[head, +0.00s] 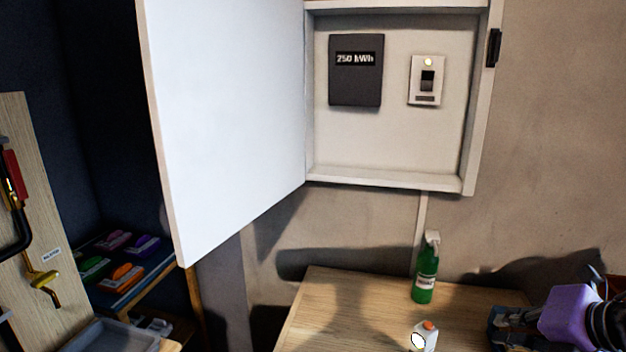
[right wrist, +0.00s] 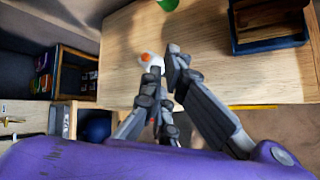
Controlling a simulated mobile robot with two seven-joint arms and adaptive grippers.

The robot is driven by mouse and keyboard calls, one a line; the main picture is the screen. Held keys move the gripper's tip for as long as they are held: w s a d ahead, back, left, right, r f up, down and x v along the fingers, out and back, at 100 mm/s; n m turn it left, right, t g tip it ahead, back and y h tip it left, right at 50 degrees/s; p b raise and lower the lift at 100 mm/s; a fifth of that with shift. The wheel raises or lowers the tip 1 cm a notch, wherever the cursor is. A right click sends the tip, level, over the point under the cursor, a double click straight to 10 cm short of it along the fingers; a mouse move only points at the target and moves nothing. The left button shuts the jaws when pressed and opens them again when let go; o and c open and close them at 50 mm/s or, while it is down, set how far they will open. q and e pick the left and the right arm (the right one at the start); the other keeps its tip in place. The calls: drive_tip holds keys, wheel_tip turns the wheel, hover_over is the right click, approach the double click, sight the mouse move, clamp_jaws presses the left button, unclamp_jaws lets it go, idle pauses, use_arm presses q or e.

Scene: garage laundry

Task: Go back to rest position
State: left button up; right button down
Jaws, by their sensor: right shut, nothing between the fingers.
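My right gripper (head: 500,318) is at the lower right of the head view, above the right part of the wooden table (head: 310,310). It is shut and empty. In the right wrist view its dark fingers (right wrist: 162,62) show over the tabletop, with the white bottle with an orange cap (right wrist: 148,60) seen just by the fingertips. I cannot tell from that view how far apart they are. In the head view the white bottle (head: 424,337) stands on the table left of the gripper, apart from it. My left gripper is not in view.
A white wall cabinet (head: 390,178) hangs above the table, its door (head: 225,120) wide open. Inside are a dark meter reading 250 kWh (head: 356,85) and a switch with a lit lamp (head: 427,80). A green spray bottle (head: 425,280) stands on the table. Shelves (head: 135,285) are left.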

drive_tip(key=s+a+f+m+p, duration=0.1)
drive_tip(key=s+f+m, duration=0.2)
drive_tip(key=f+m, duration=0.3)
drive_tip(key=s+a+f+m+t+p, duration=0.1)
drive_tip(key=s+f+m, duration=0.3)
drive_tip(key=f, duration=0.4)
drive_tip(key=s+f+m+p, duration=0.1)
drive_tip(key=s+f+m, duration=0.2)
drive_tip(key=f+m, duration=0.3)
use_arm(q)
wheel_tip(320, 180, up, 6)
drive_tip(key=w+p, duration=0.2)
drive_tip(key=p, duration=0.1)
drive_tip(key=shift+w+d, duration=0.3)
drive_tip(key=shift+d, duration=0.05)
use_arm(e)
drive_tip(key=s+a+f+m+h, duration=0.1)
drive_tip(key=s+a+f+m, duration=0.4)
drive_tip(key=s, duration=0.4)
drive_tip(key=s+a+f+m+g+h, duration=0.1)
drive_tip(key=s+a+f+m, duration=0.5)
drive_tip(key=s, duration=0.4)
drive_tip(key=shift+s+a+f+m+g+h, duration=0.3)
drive_tip(key=shift+a+f, duration=0.35)
drive_tip(key=shift+a, duration=0.3)
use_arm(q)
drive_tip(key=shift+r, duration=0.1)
